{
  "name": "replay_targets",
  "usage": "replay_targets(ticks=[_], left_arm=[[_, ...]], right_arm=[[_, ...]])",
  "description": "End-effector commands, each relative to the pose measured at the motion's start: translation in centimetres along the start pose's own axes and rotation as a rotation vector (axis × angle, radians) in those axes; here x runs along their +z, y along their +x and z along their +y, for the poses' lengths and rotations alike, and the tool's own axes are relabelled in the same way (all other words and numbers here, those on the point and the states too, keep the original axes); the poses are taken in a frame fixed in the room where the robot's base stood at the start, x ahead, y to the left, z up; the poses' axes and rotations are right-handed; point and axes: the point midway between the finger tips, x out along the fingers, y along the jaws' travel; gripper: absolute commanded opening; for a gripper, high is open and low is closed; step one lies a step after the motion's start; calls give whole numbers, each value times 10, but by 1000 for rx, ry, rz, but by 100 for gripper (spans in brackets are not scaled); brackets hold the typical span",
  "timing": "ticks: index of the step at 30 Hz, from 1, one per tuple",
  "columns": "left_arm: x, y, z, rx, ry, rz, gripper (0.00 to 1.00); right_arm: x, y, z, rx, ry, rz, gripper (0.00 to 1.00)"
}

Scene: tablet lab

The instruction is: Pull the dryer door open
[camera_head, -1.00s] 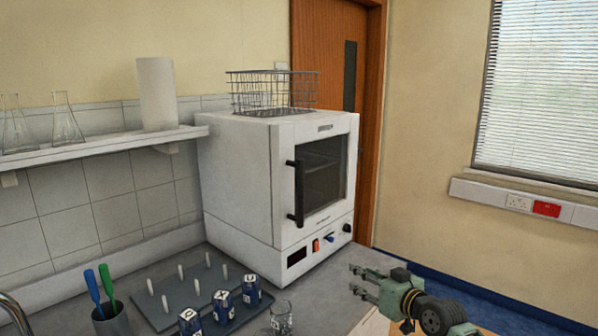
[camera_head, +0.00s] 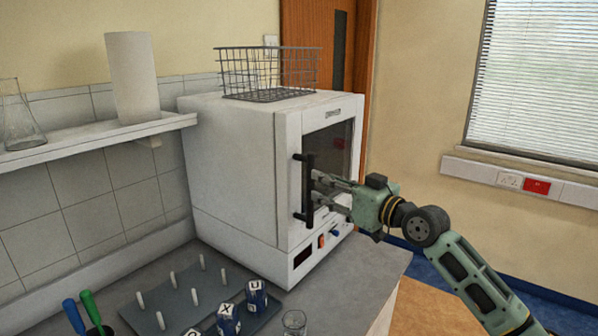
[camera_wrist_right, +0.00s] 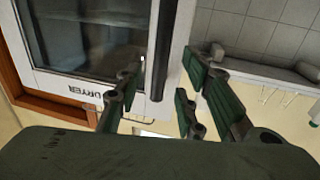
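The white dryer (camera_head: 235,165) stands on the counter, and its door with a dark window (camera_head: 340,140) looks closed. The upright black bar handle (camera_head: 308,170) is on the door's left side in the head view. My right gripper (camera_head: 317,188) is at the handle. In the right wrist view the handle (camera_wrist_right: 163,40) runs between the parted fingers of my right gripper (camera_wrist_right: 158,82), with gaps showing on both sides. The door window (camera_wrist_right: 95,45) and the upside-down "DRYER" label (camera_wrist_right: 86,93) show there too. My left gripper is not in view.
A wire basket (camera_head: 268,75) sits on top of the dryer. A peg rack (camera_head: 190,285), lettered blue containers (camera_head: 257,297) and a glass beaker (camera_head: 294,323) stand in front and to the left. The space right of the dryer, before the wall, is open.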

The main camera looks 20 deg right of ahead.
Motion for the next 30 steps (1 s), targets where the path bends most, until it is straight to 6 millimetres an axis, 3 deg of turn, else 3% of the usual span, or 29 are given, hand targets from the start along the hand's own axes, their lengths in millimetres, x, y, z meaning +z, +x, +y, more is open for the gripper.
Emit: replay_targets(ticks=[12, 24, 27, 30], left_arm=[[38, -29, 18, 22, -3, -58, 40], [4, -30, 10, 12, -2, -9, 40], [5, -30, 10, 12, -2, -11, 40], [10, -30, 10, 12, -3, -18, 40]], right_arm=[[-2, 59, 0, -1, 5, -1, 36], [1, 74, 0, 0, 1, -1, 36], [1, 74, 0, 0, 1, -1, 35], [1, 73, 0, 0, 1, -1, 26]])
